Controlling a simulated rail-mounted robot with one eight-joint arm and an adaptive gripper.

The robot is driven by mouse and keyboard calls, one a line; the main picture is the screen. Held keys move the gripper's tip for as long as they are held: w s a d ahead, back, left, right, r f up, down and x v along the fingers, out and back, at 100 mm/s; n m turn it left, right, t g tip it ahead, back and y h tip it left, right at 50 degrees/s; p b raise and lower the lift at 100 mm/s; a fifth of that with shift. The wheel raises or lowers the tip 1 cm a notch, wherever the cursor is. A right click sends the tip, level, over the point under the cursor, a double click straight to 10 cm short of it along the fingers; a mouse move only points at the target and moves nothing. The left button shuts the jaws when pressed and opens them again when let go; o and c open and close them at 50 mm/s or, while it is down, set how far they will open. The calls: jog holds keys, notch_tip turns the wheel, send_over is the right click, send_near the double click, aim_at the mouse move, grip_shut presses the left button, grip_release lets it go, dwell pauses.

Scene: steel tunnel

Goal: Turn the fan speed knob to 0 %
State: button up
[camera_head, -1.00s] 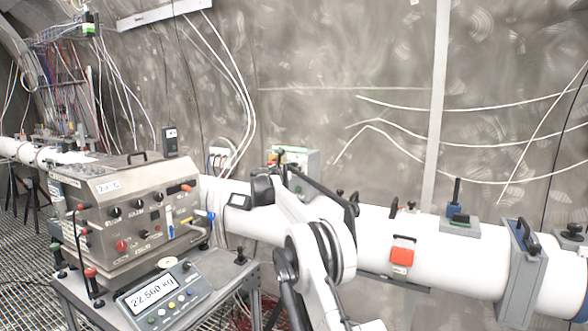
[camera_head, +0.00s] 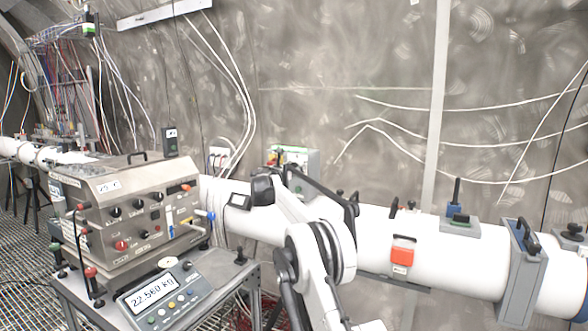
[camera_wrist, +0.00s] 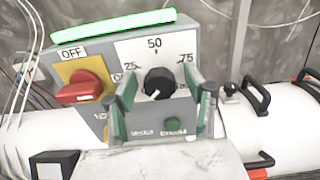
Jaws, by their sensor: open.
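The fan speed knob (camera_wrist: 158,82) is a round black knob on a grey control box, below a white scale marked 25, 50 and 75. A white mark on the knob points to its lower left. The scale ends are partly hidden behind my fingers. My gripper (camera_wrist: 167,92) is open, with one green-and-grey finger on each side of the knob. Gaps show between the fingers and the knob. In the head view the control box (camera_head: 306,158) stands behind the white pipe, with my gripper in front of it; the knob cannot be made out there.
A red rotary switch (camera_wrist: 82,88) on a yellow plate, under an OFF label, sits close left of my left finger. A green light bar (camera_wrist: 115,29) tops the box. A white pipe (camera_head: 455,255) with clamps runs below. A metal instrument box (camera_head: 125,215) and scale display stand left.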

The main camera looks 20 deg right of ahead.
jog(key=v, duration=1.2)
dwell(0.4)
jog(key=s+a+m+g+y+b, duration=0.15)
jog(key=s+m, duration=0.25)
jog(key=s, duration=0.6)
jog(key=s+a+m+y, duration=0.3)
jog(key=s+m, duration=0.2)
jog(key=s, duration=0.6)
jog(key=s+a+m+g+y, duration=0.1)
jog(key=s+a+m+y, duration=0.2)
jog(key=s, duration=0.7)
jog(key=s+a+f+m+y, duration=0.2)
jog(key=s+a+f+m, duration=0.2)
jog(key=s, duration=0.7)
jog(key=s+a+f+m+y+b, duration=0.1)
jog(key=s+a+f+m, duration=0.4)
jog(key=s, duration=0.5)
jog(key=s+a+f+m+g+y, duration=0.1)
jog(key=s+a+f+m+y, duration=0.3)
jog(key=s+f, duration=0.4)
jog(key=s+a, duration=0.1)
jog(key=s, duration=0.2)
jog(key=shift+s+f+b, duration=0.3)
jog(key=shift+b, duration=0.05)
